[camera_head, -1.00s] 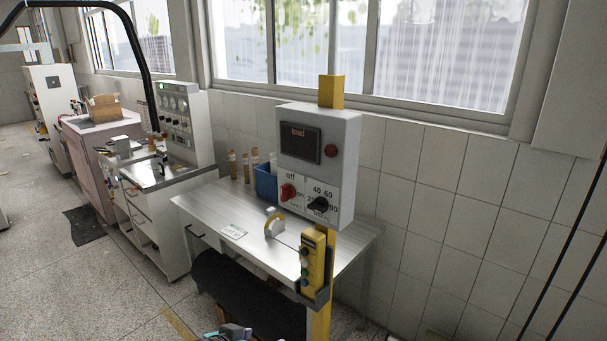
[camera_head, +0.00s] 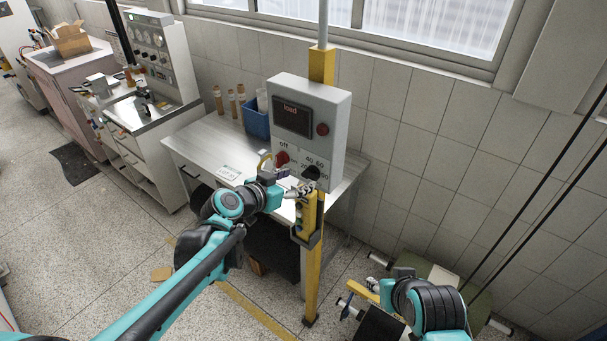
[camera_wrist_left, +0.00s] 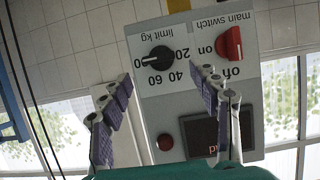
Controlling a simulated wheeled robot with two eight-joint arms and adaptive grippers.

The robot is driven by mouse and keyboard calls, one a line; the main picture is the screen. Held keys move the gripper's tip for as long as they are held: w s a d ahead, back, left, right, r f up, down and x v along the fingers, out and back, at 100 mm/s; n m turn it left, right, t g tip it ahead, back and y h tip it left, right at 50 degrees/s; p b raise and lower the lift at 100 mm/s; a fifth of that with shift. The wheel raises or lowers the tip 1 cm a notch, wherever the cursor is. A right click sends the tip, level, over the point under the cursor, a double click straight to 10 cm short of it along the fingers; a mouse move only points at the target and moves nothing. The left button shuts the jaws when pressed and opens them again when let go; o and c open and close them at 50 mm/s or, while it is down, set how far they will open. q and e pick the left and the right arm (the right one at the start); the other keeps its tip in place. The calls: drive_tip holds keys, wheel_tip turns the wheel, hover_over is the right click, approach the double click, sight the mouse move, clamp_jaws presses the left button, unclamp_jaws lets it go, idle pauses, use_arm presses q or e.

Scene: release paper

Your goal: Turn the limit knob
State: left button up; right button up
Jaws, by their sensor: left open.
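The limit knob (camera_head: 312,173) is black and sits at the lower right of the grey control box's front panel. It also shows in the left wrist view (camera_wrist_left: 158,58), upside down, with its pointer among the printed numbers. My left gripper (camera_head: 296,187) is in front of the panel's lower edge, close to the knob. In the left wrist view my left gripper (camera_wrist_left: 163,82) is open and empty, with the knob beyond the gap between its fingers. My right arm is low at the right; its fingers are too unclear to read.
The red main switch (camera_head: 282,158) is left of the knob. The box (camera_head: 334,130) has a load display (camera_head: 293,117) and a red button (camera_head: 322,129). It is mounted on a yellow post (camera_head: 313,270). A metal table (camera_head: 200,138) stands behind, with a blue bin (camera_head: 256,122).

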sight(305, 175)
use_arm(q)
drive_tip(key=x, duration=0.4)
drive_tip(key=c, duration=1.2)
drive_tip(key=shift+o, duration=0.2)
drive_tip(key=n+h+b, duration=0.1)
drive_tip(key=n+g+b, duration=0.1)
drive_tip(key=n+b, duration=0.1)
drive_tip(key=a+n+h+b, duration=0.1)
drive_tip(key=shift+w+f+h, duration=0.3)
drive_tip(key=n+g+h+b, duration=0.1)
drive_tip(key=n+h+b, duration=0.1)
drive_tip(key=n+b, duration=0.2)
drive_tip(key=shift+w+a, duration=0.15)
